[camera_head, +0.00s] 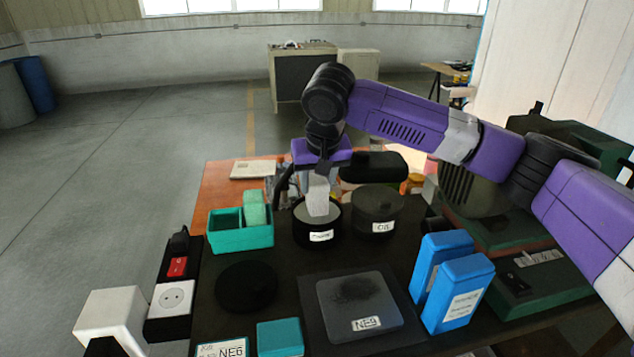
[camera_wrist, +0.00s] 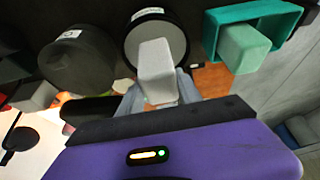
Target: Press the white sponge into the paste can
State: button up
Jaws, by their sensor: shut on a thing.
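My gripper (camera_head: 316,177) is shut on the white sponge (camera_head: 318,197), a pale upright block pointing down. The sponge also shows in the wrist view (camera_wrist: 156,72), between the fingers. Its lower end overlaps the opening of the paste can (camera_head: 318,236), a black round can with a white label and a grey surface inside. The can shows in the wrist view (camera_wrist: 178,36) too, with the sponge in front of its opening. I cannot tell whether the sponge touches the paste. A black lid (camera_head: 247,287) lies on the table in front of the teal tray.
A closed dark can (camera_head: 377,208) stands right beside the paste can. A teal two-part tray (camera_head: 240,241) with a green sponge (camera_head: 255,209) is at left. A smudged plate labelled NE9 (camera_head: 345,310) lies in front. Blue boxes (camera_head: 458,294) stand at right.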

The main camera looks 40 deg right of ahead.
jog(key=shift+f, duration=0.65)
dwell(2.1)
jog(key=shift+r+p, duration=2.95)
jog(key=shift+r, duration=0.7)
